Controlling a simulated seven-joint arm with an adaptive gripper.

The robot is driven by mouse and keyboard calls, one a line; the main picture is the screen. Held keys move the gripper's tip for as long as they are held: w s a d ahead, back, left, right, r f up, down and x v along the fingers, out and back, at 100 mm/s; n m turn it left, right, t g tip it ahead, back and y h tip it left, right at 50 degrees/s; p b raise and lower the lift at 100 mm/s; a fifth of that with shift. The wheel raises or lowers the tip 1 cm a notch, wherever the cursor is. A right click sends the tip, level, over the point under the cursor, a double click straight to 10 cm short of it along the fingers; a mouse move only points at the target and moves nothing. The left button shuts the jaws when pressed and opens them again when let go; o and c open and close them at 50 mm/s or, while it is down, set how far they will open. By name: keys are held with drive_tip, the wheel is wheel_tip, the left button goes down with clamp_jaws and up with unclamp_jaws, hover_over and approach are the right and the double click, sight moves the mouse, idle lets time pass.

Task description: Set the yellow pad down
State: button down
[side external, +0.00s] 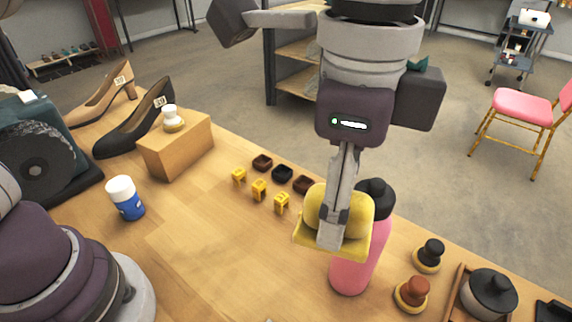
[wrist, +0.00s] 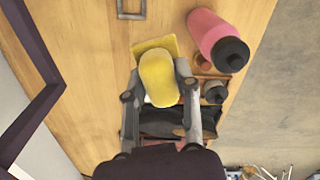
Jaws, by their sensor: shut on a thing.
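The yellow pad (side external: 360,236) has a rounded top on a flat, squarish base. My gripper (side external: 338,215) points down and is shut on its rounded part. In the side view the pad looks held above the table, overlapping a pink bottle (side external: 350,268); the gap below it is hard to judge. In the wrist view the pad (wrist: 158,76) sits between the two fingers of my gripper (wrist: 157,88), with its base showing behind. The bottle (wrist: 208,28) lies to its right there, apart from it.
Brushes with round knobs (side external: 411,292) and a lidded pot (side external: 490,290) stand at right. Small yellow pieces (side external: 259,190) and dark dishes (side external: 282,173) lie left of the pad. A wooden block (side external: 175,147), shoes and a blue-white jar (side external: 126,198) are farther left. Front-centre wood (side external: 225,255) is clear.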

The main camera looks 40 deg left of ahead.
drive_tip(key=s+d+m, duration=0.4)
drive_tip(key=s, duration=0.2)
wheel_tip(320, 180, down, 21)
drive_tip(key=shift+d+f, duration=0.1)
drive_tip(key=shift+f, duration=0.1)
drive_tip(key=shift+f, duration=0.15)
drive_tip(key=c, duration=0.8)
unclamp_jaws()
